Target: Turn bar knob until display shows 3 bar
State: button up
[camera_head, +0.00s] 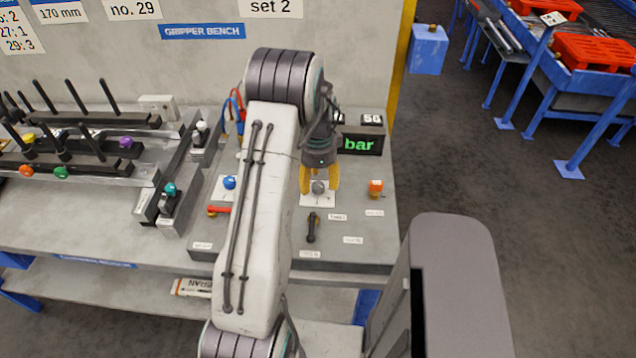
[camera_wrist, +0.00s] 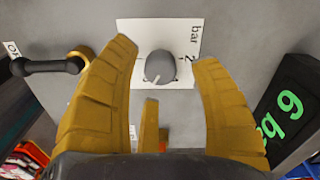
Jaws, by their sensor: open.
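The bar knob (camera_head: 319,187) is grey and sits on a white plate on the bench panel. In the wrist view the knob (camera_wrist: 160,66) shows between and just beyond my fingertips, and the plate (camera_wrist: 130,28) bears the word "bar". My gripper (camera_head: 319,180) is open, its yellow fingers pointing down on either side of the knob. In the wrist view my gripper (camera_wrist: 160,58) shows a gap on both sides of it. In the wrist view the display (camera_wrist: 295,110) has a tilted digit, 6 or 9.
A black lever (camera_head: 311,228) stands in front of the knob, and an orange button (camera_head: 376,187) to its right. A blue knob (camera_head: 229,182) and red lever (camera_head: 218,210) are left of my arm. Racks with black rods (camera_head: 70,120) fill the bench's left side.

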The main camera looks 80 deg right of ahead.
jog(key=shift+f, duration=0.9)
jog(key=shift+o, duration=0.3)
grip_shut()
